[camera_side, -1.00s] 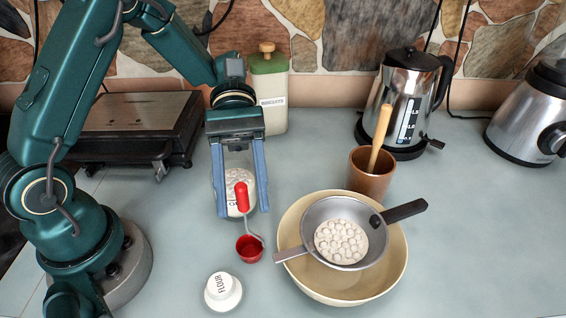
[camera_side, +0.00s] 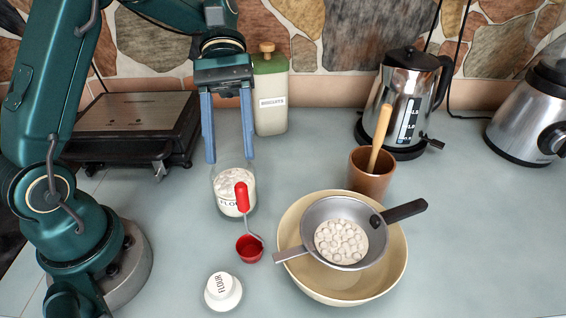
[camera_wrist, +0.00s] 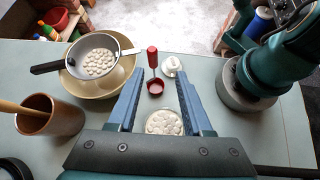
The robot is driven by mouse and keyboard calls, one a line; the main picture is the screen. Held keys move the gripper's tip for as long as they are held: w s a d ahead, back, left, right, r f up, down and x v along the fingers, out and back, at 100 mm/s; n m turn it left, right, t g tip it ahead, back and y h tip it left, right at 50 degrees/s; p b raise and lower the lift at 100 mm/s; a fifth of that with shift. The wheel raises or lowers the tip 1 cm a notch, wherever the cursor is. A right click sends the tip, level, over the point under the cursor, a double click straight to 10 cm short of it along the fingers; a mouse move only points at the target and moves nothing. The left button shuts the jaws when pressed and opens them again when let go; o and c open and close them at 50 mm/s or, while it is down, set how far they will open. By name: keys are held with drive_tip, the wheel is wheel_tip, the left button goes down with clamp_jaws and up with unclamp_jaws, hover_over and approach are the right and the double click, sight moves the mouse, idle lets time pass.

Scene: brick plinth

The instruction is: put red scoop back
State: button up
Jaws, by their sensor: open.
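The red scoop has a red handle (camera_side: 242,197) and a red bowl (camera_side: 249,248). Its bowl is low in front of the glass flour jar (camera_side: 233,187), and its handle rises across the jar's front; I cannot tell whether it touches the jar. The jar is open and filled with white flour. My gripper (camera_side: 231,160) is open and empty, above and behind the jar's mouth. In the wrist view the scoop (camera_wrist: 154,72) shows beyond the jar (camera_wrist: 164,122), between my gripper's fingers (camera_wrist: 158,95). The white flour lid (camera_side: 223,291) lies on the counter in front of the scoop.
A cream bowl (camera_side: 398,262) with a sieve (camera_side: 312,213) of white pieces stands at right. Behind it are a brown cup (camera_side: 371,180) with a wooden handle and a kettle (camera_side: 403,100). A biscuit canister (camera_side: 271,105) and a grill (camera_side: 130,125) stand behind.

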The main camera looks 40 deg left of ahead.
drive_tip(key=s+a+m+t+y, duration=0.3)
drive_tip(key=s+m+t+y, duration=0.3)
drive_tip(key=t, duration=0.6)
drive_tip(key=m+y, duration=0.2)
drive_tip(key=m, duration=0.1)
drive_tip(key=shift+a, duration=0.4)
